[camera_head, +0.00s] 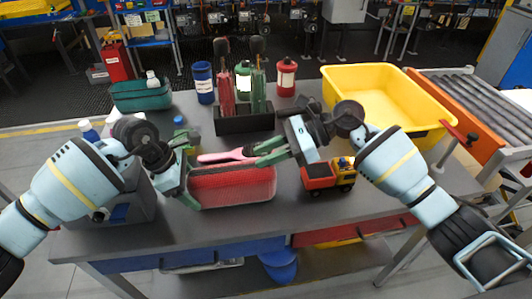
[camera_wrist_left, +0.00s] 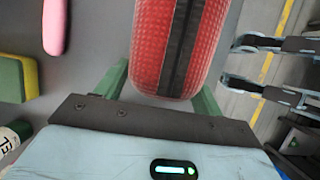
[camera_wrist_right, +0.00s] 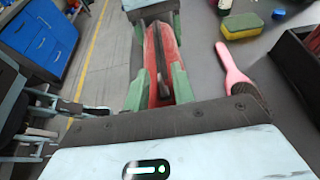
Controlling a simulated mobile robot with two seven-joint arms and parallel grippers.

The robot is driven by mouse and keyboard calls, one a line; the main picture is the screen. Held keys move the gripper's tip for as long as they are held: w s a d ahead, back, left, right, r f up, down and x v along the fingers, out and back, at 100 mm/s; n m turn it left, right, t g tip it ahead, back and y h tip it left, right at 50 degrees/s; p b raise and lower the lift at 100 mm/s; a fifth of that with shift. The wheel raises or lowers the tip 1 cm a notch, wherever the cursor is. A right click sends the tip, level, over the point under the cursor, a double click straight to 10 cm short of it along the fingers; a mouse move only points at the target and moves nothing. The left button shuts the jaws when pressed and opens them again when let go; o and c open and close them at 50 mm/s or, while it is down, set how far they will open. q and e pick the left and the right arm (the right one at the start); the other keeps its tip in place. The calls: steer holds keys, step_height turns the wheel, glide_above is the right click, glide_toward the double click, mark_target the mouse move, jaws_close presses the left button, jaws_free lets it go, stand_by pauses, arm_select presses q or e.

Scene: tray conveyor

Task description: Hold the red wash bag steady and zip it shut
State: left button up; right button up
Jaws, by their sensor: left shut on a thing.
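The red wash bag (camera_head: 235,188) lies on the grey table, with a dark zip strip (camera_wrist_left: 183,45) along its top. My left gripper (camera_head: 188,185) is shut across the bag's left end; in the left wrist view its green fingers press both sides of the bag (camera_wrist_left: 160,45). My right gripper (camera_head: 262,153) is above the bag's right end. In the right wrist view its fingers (camera_wrist_right: 159,92) stand apart, with the red bag (camera_wrist_right: 163,60) and dark strip visible between them. I cannot make out the zip slider or how far the zip is closed.
A pink brush (camera_head: 215,157) lies just behind the bag. A toy truck (camera_head: 328,176) stands to its right. A black holder (camera_head: 243,122), a green basket (camera_head: 140,98) and a yellow bin (camera_head: 400,118) stand behind. A sponge (camera_wrist_left: 14,78) lies near the left gripper.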

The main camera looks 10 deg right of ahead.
arm_select(q)
steer(key=shift+f, duration=0.1)
arm_select(e)
steer(key=shift+a, duration=0.1)
arm_select(q)
steer(key=shift+s+f, duration=0.1)
arm_select(e)
steer(key=v, duration=1.2)
arm_select(q)
steer(key=o, duration=1.3)
steer(key=shift+d, duration=0.1)
steer(key=v, duration=1.2)
arm_select(e)
steer(key=shift+f, duration=0.1)
